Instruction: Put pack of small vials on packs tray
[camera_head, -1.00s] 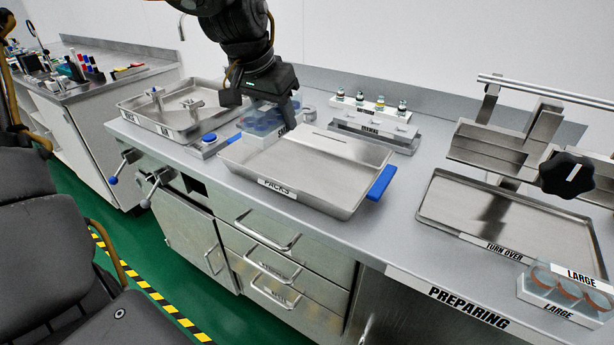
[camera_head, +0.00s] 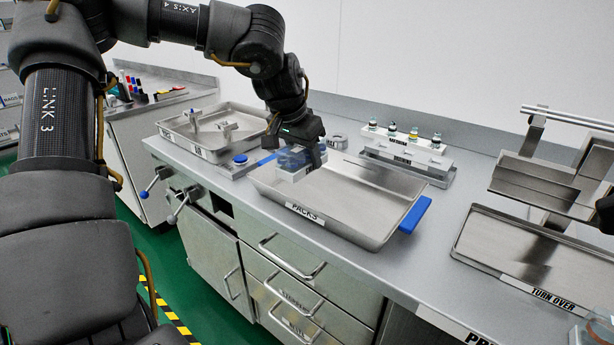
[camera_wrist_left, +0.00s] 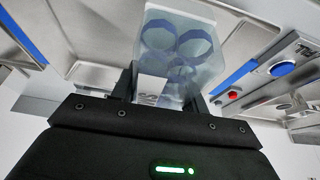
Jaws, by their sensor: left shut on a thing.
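The pack of small vials (camera_head: 294,158) is a clear bluish box with a white label. My left gripper (camera_head: 304,152) is shut on it from above. In the head view the pack is at the left end of the packs tray (camera_head: 345,222), a shallow metal tray with blue handles and a PACKS label. Whether the pack touches the tray floor cannot be told. In the left wrist view the pack (camera_wrist_left: 178,50) sits between the fingers, with round vial shapes showing through.
A metal tray with small fittings (camera_head: 212,146) and a blue button box (camera_head: 240,160) stand to the left. A rack of small vials (camera_head: 405,145) is behind the packs tray. The TURN OVER tray (camera_head: 520,250) is at the right.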

